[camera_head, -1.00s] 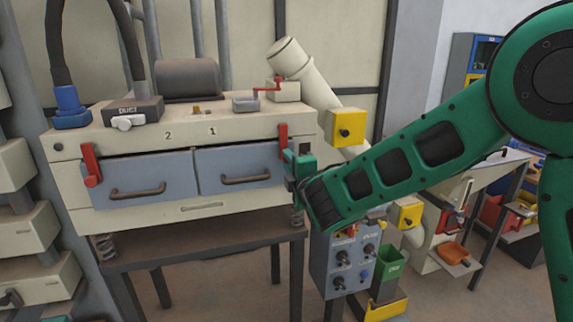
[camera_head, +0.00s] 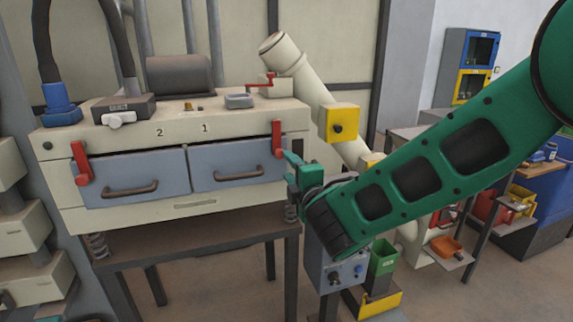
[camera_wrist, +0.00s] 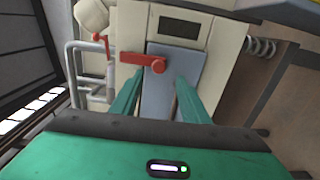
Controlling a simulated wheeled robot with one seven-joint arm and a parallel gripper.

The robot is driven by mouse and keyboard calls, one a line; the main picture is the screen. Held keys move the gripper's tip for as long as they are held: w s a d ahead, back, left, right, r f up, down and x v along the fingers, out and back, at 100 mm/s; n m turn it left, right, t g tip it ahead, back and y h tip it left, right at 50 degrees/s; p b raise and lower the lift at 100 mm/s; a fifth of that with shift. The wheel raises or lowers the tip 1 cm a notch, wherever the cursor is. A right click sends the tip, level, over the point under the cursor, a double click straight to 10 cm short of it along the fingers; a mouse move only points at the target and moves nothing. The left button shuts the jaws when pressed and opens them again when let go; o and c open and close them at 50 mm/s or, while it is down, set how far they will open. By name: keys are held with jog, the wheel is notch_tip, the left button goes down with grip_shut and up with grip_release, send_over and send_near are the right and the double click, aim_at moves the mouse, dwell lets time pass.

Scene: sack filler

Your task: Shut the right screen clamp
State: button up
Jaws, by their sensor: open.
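The right screen clamp (camera_head: 278,139) is a red lever at the right end of the cream machine's front, beside the right blue-grey drawer front (camera_head: 238,165). Its handle stands upright above its pivot. It also shows in the wrist view (camera_wrist: 142,61), lying just past my fingertips, with its round pivot at the right end. My gripper (camera_head: 296,172) is just right of and below the clamp in the head view. In the wrist view my gripper (camera_wrist: 158,92) has its two green fingers apart with nothing between them. I see no contact with the clamp.
A matching red left clamp (camera_head: 82,163) stands at the far left drawer (camera_head: 135,178). A yellow box (camera_head: 338,123) and a slanted cream pipe (camera_head: 290,60) are to the right. A control box (camera_head: 333,262) is below my arm.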

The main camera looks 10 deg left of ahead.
jog(key=shift+v, duration=2.05)
jog(key=w+d+f+m+h, duration=0.1)
jog(key=w+d+m+h, duration=0.15)
jog(key=d, duration=0.55)
jog(key=w+d+f+m+h, duration=0.15)
jog(key=d+m+h, duration=0.25)
jog(key=d, duration=0.4)
jog(key=s+d+f+m+g+h, duration=0.2)
jog(key=d+m+g+h, duration=0.15)
jog(key=d, duration=0.75)
jog(key=s+d+f+m+g+h, duration=0.15)
jog(key=d+m, duration=0.35)
jog(key=d, duration=0.5)
jog(key=s+d+f+m+g, duration=0.2)
jog(key=s+d+m+g, duration=0.15)
jog(key=s+d, duration=0.4)
jog(key=s+d+f+m+g, duration=0.25)
jog(key=s+d+m, duration=0.3)
jog(key=s, duration=0.35)
jog(key=s+m+g+y, duration=0.2)
jog(key=s+m+g, duration=0.2)
jog(key=s, duration=1.3)
jog(key=shift+d+f+m+g, duration=0.3)
jog(key=shift+d+m, duration=0.05)
jog(key=shift+m, duration=0.65)
